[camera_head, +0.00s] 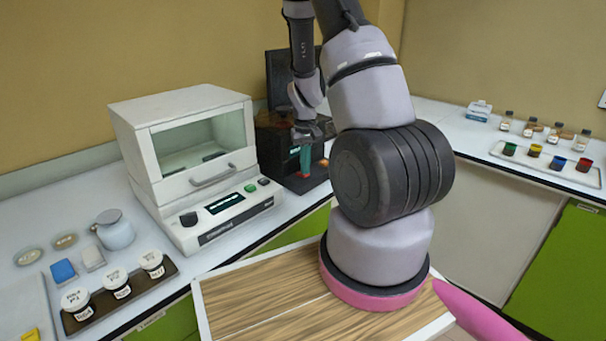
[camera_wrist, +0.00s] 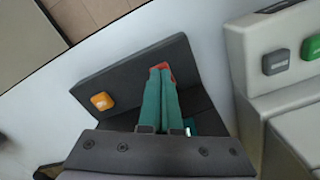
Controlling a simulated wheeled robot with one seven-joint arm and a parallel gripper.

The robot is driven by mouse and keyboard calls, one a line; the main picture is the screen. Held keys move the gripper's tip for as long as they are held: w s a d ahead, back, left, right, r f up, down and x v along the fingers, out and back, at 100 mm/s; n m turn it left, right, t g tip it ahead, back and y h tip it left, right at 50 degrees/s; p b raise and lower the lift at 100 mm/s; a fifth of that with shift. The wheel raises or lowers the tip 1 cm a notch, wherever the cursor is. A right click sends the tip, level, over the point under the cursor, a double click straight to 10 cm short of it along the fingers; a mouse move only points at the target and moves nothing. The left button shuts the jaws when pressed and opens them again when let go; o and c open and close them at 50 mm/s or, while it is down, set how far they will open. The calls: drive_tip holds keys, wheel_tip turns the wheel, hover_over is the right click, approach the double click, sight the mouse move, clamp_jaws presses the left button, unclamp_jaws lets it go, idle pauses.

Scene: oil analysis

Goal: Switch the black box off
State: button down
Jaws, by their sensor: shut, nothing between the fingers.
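The black box (camera_head: 285,138) stands on the white counter at the back, right of the white instrument, partly hidden by my arm. In the wrist view the black box (camera_wrist: 185,58) shows a sloped front panel with an orange button (camera_wrist: 102,101) at the left and a red switch (camera_wrist: 166,67) near the middle. My gripper (camera_wrist: 160,72) has its teal fingers together and empty. Their tips are at the red switch and cover part of it; I cannot tell if they touch it. In the head view my gripper (camera_head: 304,160) points down in front of the box.
The white instrument (camera_head: 195,155) with a glass door stands close beside the box. A tray of jars (camera_head: 125,293) is at front left. A tray of coloured samples (camera_head: 545,165) stands far right.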

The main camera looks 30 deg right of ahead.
drive_tip(key=shift+f, duration=0.3)
drive_tip(key=shift+r, duration=3.5)
drive_tip(key=s+a+r+m+t+y, duration=0.1)
drive_tip(key=s+a+r+t, duration=0.2)
drive_tip(key=r, duration=0.7)
drive_tip(key=s+a+r, duration=0.3)
drive_tip(key=a+r, duration=0.2)
drive_tip(key=r, duration=0.5)
drive_tip(key=s+a+r+m+t+y, duration=0.1)
drive_tip(key=s+a+r+t, duration=0.3)
drive_tip(key=s+r, duration=0.7)
drive_tip(key=s+a, duration=0.1)
drive_tip(key=s, duration=0.1)
drive_tip(key=shift+s+a, duration=0.15)
drive_tip(key=shift+s, duration=0.15)
